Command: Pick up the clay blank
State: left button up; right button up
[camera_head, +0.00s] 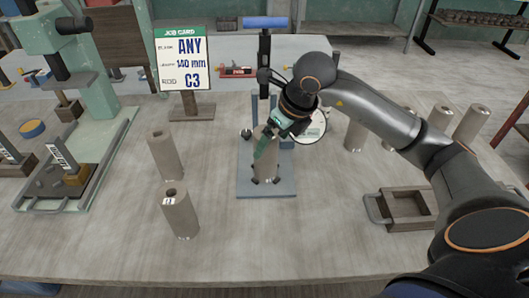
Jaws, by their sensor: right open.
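Several grey-brown clay blanks, upright cylinders with a hole in the top, stand on the table. One blank (269,167) is on the blue base plate (255,187) of a small stand in the middle. My right gripper (264,147) is open and points down at this blank's upper part, which it partly hides; I cannot tell whether they touch. Two other blanks stand left of the plate: one farther back (165,158) and one in front (181,216) with a small white label. My left gripper is not in view.
A job card (181,58) reads ANY, 140 mm, C3. More cylinders (469,127) stand at the right, behind my right arm. A wooden tray (389,203) with metal handles lies at the right. A green press (97,100) stands at the left. The front table is clear.

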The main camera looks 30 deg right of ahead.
jog(key=x, duration=0.3)
jog(key=w+x, duration=0.1)
jog(key=x, duration=0.2)
jog(key=shift+w+a+r+p, duration=0.1)
jog(key=shift+w+a+p, duration=0.1)
jog(key=shift+p, duration=0.2)
grip_shut()
dwell(0.5)
jog(key=shift+r, duration=0.1)
